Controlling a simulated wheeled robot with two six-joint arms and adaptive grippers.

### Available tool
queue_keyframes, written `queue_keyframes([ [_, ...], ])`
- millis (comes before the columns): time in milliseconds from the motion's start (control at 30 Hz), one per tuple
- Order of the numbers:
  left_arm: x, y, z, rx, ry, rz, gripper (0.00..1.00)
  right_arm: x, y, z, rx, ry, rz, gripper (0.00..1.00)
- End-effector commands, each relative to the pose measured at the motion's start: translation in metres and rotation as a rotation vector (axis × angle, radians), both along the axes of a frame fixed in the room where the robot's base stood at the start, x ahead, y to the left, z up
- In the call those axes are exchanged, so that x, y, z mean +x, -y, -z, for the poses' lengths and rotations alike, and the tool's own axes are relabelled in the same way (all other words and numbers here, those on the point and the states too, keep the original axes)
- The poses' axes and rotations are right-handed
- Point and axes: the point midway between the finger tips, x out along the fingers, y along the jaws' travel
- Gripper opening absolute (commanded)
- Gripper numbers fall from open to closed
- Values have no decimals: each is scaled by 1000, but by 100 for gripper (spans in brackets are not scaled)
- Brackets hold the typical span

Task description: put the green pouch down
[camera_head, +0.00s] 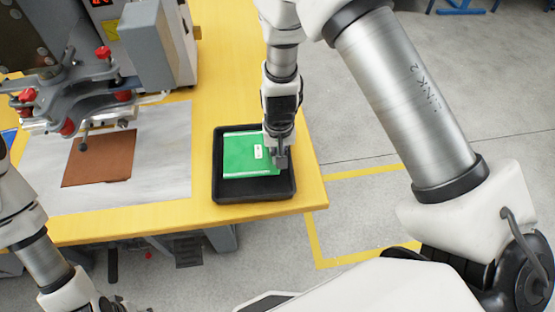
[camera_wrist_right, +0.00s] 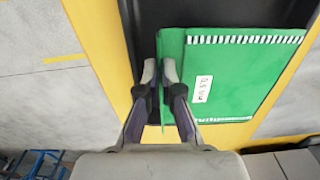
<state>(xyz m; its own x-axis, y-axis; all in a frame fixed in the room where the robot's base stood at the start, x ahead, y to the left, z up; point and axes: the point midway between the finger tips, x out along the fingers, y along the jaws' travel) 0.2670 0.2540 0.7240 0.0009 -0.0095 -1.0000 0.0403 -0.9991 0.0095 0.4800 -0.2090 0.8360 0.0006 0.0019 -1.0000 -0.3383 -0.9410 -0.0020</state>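The green pouch (camera_head: 245,152) lies flat in a black tray (camera_head: 236,189) at the right front corner of the yellow table. It has a small white label and also shows in the right wrist view (camera_wrist_right: 245,80), with white stitched edges. My right gripper (camera_head: 281,160) is over the right side of the tray. In the right wrist view its fingertips (camera_wrist_right: 160,72) are closed together on the pouch's near edge, with a strip of green between them. My left arm enters at the lower left; its gripper is not clearly visible.
A brown sheet (camera_head: 100,158) lies on a grey mat (camera_head: 160,180) left of the tray. A welding machine (camera_head: 95,90) with red knobs stands behind it. The table edge is close beside the tray, with grey floor beyond.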

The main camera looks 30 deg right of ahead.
Motion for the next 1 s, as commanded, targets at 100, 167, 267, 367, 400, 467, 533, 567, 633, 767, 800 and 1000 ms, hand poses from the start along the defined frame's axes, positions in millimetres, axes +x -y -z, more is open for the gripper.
queue_keyframes([
  [100, 0, 0, -1, 0, 0, 0, 61, 0, 0, 19, 0, -1, 2, 0],
  [167, 0, 0, -2, 0, 0, 0, 61, 0, 0, 30, 1, -2, 1, 0],
  [267, 0, 0, -2, 0, 1, 1, 61, -1, 0, 49, 1, -3, 3, 0],
  [367, 0, 0, -2, 0, 1, 1, 61, 0, 0, 59, 0, 1, 2, 0],
  [400, 0, 0, -2, 0, 1, 1, 61, 1, 0, 60, 0, 2, 2, 0],
  [467, 0, 0, -2, 0, 1, 1, 61, 1, 0, 59, 0, 2, 2, 0],
  [533, 0, 0, -2, 0, 1, 1, 61, 1, 0, 60, 0, 2, 2, 0],
  [567, 0, 0, -1, 0, 1, 1, 61, 1, 0, 60, 0, 2, 2, 0],
  [633, 0, 0, 1, 0, 1, 1, 61, 1, 0, 62, -1, 2, 1, 0],
  [767, 0, 0, 2, 0, 0, 1, 61, 1, 0, 63, -1, 2, 1, 17],
  [800, 0, 0, 2, 0, 0, 1, 61, 1, 0, 63, -1, 2, 1, 17],
  [1000, 0, 0, 2, 0, 1, 1, 61, 0, 0, 63, 0, 1, 1, 17],
])
